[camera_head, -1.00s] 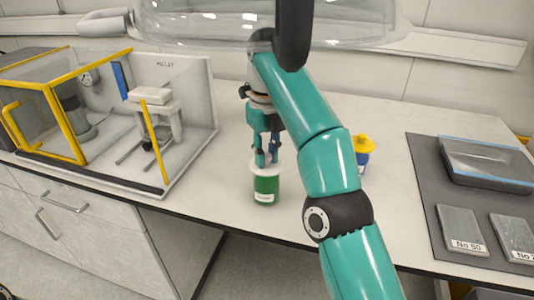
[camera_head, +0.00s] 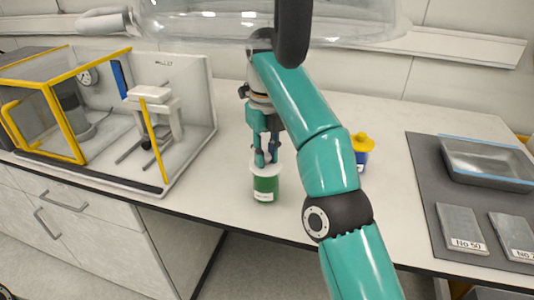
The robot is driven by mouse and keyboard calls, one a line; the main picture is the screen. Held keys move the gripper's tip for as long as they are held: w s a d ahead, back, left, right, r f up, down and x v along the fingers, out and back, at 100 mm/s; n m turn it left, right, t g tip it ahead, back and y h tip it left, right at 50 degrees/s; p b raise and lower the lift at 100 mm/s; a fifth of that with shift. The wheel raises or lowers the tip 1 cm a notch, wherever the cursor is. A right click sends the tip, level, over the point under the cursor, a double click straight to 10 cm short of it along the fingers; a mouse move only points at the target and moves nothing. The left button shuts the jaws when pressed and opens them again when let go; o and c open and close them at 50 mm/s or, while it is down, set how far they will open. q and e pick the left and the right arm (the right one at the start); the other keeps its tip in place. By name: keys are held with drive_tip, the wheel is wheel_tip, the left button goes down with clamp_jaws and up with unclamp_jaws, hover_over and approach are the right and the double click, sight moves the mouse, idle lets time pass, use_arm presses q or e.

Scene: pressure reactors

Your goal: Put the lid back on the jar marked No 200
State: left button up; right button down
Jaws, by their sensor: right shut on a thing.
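A green jar (camera_head: 265,188) with a small white label stands upright near the front edge of the bench; the label is too small to read. A white lid (camera_head: 254,170) sits at the top of the green jar; whether it is fully seated I cannot tell. My right gripper (camera_head: 266,160) points down from above and is shut on the lid. A second jar (camera_head: 361,158), blue and white with a yellow top, stands behind my right arm and is partly hidden by it. My left gripper is not in view.
A yellow-framed enclosure (camera_head: 62,120) with equipment stands at the left. At the right a dark mat (camera_head: 421,165) bears a glass-like tray (camera_head: 490,165) and plates, one marked No 50 (camera_head: 461,230). A clear transparent cover (camera_head: 180,25) crosses the top of the view. Bench behind the jars is clear.

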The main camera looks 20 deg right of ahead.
idle(0.4)
drive_tip(key=shift+c, duration=2.2)
unclamp_jaws()
drive_tip(key=shift+r, duration=0.1)
drive_tip(key=shift+r+p, duration=0.25)
drive_tip(key=shift+p, duration=0.15)
drive_tip(key=shift+r+p, duration=3.15)
drive_tip(key=shift+r, duration=0.05)
clamp_jaws()
